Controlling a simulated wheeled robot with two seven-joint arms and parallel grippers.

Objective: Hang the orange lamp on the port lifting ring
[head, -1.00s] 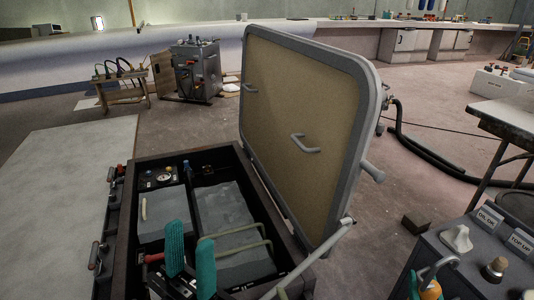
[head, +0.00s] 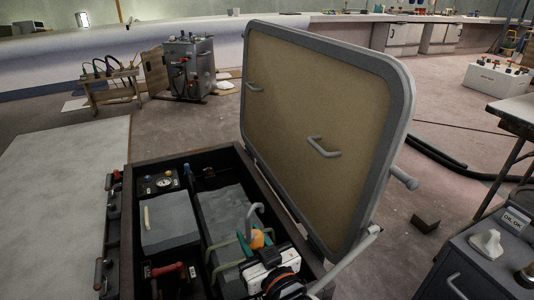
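The orange lamp (head: 257,239) has a grey hook (head: 256,212) standing up from it. My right gripper (head: 256,241), with teal fingers, is shut on the lamp and holds it over the open engine bay (head: 125,235). Pale green bent bars (head: 217,250) lie just left of and behind the lamp; the gripper partly hides them. I cannot tell which fitting is the port lifting ring. The hook does not visibly hang on anything. My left gripper is not in view.
The raised hatch lid (head: 320,100), with grey handles (head: 323,147), stands close on the right of the bay. A strut (head: 345,262) slants beside my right gripper. A red-handled part (head: 170,269) and a gauge panel (head: 160,182) are inside the bay. A grey cabinet (head: 480,265) stands at right.

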